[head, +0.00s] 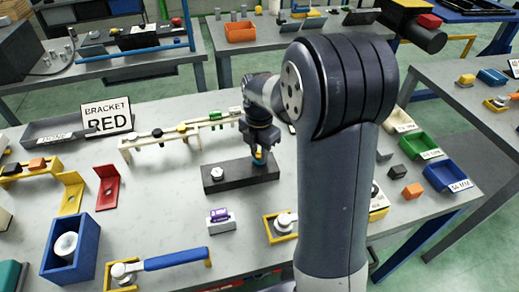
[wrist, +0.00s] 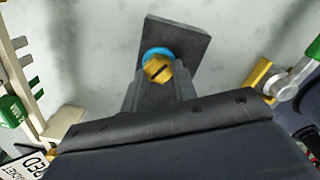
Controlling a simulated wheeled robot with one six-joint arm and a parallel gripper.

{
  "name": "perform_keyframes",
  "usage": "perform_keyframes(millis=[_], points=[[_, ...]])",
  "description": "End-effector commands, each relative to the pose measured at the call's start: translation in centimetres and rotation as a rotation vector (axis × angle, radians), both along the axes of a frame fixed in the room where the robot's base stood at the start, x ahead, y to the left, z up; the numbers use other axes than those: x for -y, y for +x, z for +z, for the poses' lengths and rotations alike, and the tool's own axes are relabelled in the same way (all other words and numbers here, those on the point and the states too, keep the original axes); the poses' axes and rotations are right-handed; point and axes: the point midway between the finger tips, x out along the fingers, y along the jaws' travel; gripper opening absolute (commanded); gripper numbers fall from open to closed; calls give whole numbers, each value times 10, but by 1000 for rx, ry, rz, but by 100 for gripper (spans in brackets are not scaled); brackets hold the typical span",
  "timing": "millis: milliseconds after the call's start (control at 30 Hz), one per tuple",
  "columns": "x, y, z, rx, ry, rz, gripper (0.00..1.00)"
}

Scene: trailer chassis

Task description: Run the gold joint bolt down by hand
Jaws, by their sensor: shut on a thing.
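The gold joint bolt (wrist: 159,68) has a hexagonal head with a dark slot across it. A blue ring (wrist: 153,52) shows under or around the bolt, over a dark block (wrist: 180,38). In the head view the dark block (head: 228,178) lies on the grey table, with a round silver piece (head: 216,173) at its left end. My gripper (head: 259,152) is above the block's right end, its fingers pointing down, shut on the bolt. The fingers and the gripper body hide the bolt's lower part and thread, so its depth cannot be told.
A cream rail (head: 160,139) with coloured clips stands behind the block. A purple piece in a holder (head: 221,220) and a yellow bracket (head: 279,228) stand in front. Coloured trays, including a blue tray (head: 446,176), are at right. Bare table surrounds the block.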

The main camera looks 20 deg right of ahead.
Motion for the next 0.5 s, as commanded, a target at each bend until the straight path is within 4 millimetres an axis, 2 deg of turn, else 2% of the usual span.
perform_keyframes(millis=[500], points=[[-1, 4, 4, 7, 1, -491, 4]])
